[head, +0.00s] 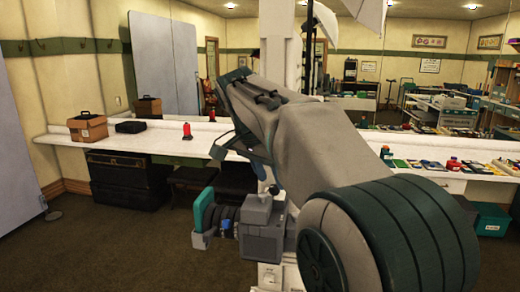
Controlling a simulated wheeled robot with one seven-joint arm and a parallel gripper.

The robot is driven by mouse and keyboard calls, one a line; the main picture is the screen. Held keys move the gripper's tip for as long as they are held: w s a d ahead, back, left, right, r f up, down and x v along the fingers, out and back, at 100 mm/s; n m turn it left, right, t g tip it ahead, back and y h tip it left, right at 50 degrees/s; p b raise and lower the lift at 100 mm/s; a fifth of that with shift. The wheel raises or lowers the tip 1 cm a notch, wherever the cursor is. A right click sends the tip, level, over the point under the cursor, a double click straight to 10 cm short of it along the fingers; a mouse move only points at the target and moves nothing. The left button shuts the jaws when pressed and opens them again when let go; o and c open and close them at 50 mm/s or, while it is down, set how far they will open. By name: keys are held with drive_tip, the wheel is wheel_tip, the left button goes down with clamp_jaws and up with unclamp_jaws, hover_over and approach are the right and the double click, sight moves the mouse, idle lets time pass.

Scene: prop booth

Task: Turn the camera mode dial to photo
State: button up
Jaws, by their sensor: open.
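A grey camera (263,232) stands in the lower middle of the head view, below my forearm. Its dark ringed lens (229,220) points left and ends in a teal front part (203,212). The mode dial cannot be made out; part of the camera's top and right side is hidden by my arm. My gripper (246,152) is above the camera, at the far end of my arm, and looks apart from it. It is open, with nothing seen between the fingers, though the arm partly covers them.
A long white counter (70,144) runs along the mirrored wall behind. It carries a brown box (88,128), a black case (130,126) and a red bottle (187,131). Several small items lie on it at right. A dark trunk (130,180) sits beneath. Floor at lower left is clear.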

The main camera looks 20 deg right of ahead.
drive_tip(key=p+v, duration=0.1)
drive_tip(key=v, duration=1)
drive_tip(key=shift+r, duration=0.3)
drive_tip(key=shift+s+a, duration=0.1)
drive_tip(key=shift+a, duration=0.05)
